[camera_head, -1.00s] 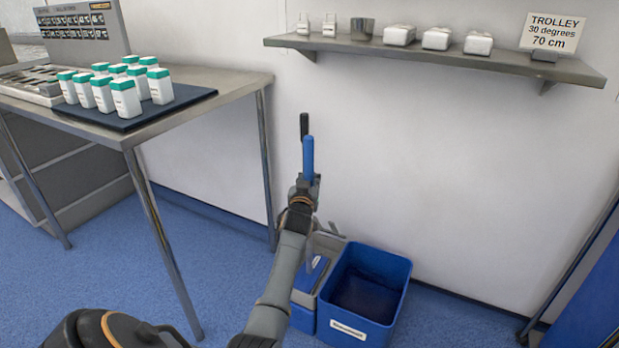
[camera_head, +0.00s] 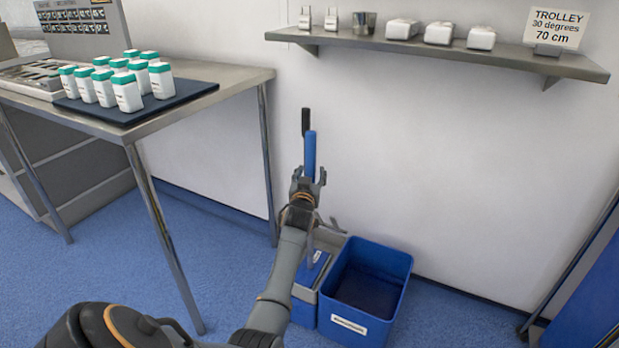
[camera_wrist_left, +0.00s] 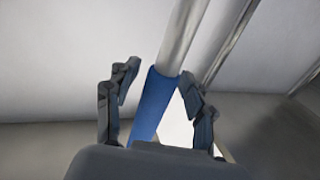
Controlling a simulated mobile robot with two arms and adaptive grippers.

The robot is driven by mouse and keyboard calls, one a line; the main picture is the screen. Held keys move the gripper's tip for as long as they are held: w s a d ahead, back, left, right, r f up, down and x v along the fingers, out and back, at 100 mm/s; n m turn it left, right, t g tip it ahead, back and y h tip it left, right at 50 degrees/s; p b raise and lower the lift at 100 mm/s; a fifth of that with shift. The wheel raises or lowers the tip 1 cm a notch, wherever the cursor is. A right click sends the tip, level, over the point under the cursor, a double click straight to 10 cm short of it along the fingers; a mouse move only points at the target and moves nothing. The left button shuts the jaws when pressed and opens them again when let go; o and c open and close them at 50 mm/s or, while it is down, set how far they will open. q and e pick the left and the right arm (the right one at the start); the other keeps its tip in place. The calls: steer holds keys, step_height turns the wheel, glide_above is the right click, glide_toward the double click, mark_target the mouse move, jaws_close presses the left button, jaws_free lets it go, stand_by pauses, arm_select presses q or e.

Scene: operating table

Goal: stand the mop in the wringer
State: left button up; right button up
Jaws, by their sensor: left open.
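The mop's blue grip (camera_head: 310,150) stands nearly upright in the head view, and a pale pole shows below my wrist. The pole runs down to the grey wringer (camera_head: 330,243) on the blue bucket unit; I cannot make out the mop head. My left gripper (camera_head: 309,178) is open, with its fingers spread on both sides of the handle. In the left wrist view the blue grip (camera_wrist_left: 153,103) and metal pole pass between the open fingers (camera_wrist_left: 160,95), with visible gaps. My right gripper is not in view.
A dark upright grip (camera_head: 306,122) shows just behind the blue one. An open blue bin (camera_head: 345,322) stands right of the wringer. A steel table (camera_head: 235,82) with several bottles is at left. A wall shelf (camera_head: 480,55) hangs above. Blue floor is clear in front.

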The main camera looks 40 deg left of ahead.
arm_select(q)
steer(key=v, duration=1.2)
